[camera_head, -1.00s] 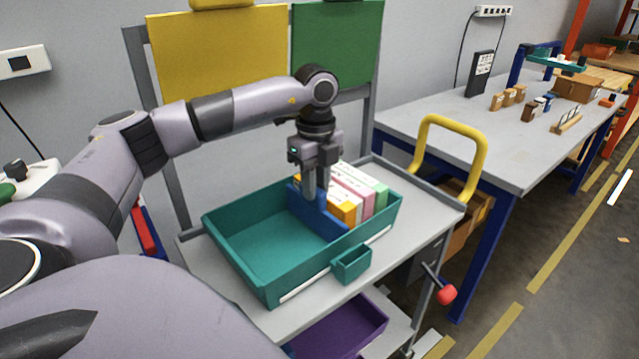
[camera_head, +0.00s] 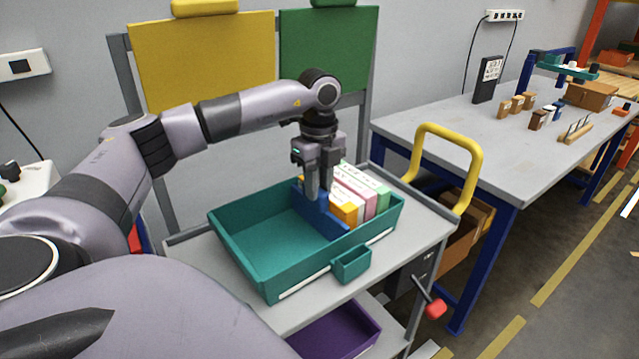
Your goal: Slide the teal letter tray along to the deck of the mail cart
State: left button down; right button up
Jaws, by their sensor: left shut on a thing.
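The teal letter tray (camera_head: 262,245) rests on the grey deck (camera_head: 208,262) of the mail cart. It has a small teal label pocket on its front wall. A blue divider (camera_head: 325,221) stands across it. Orange, pink and green-edged packets stand upright right of the divider; the left half of the tray is empty. My left gripper (camera_head: 318,195) points down into the tray, shut on the blue divider, its fingertips partly hidden against it. My right gripper is not in view.
The cart has a yellow handle (camera_head: 474,165) at right, a red knob (camera_head: 435,309) in front and a purple tray (camera_head: 340,330) on the lower shelf. Yellow (camera_head: 205,60) and green (camera_head: 325,50) boards stand behind. A grey workbench (camera_head: 440,140) with small boxes is at right.

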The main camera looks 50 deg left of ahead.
pick_arm(q)
jog(key=c, duration=0.8)
grip_release()
jog(key=shift+c, duration=0.2)
jog(key=shift+r, duration=0.1)
jog(key=shift+r, duration=3.6)
jog(key=shift+s+f, duration=0.1)
jog(key=shift+s, duration=0.05)
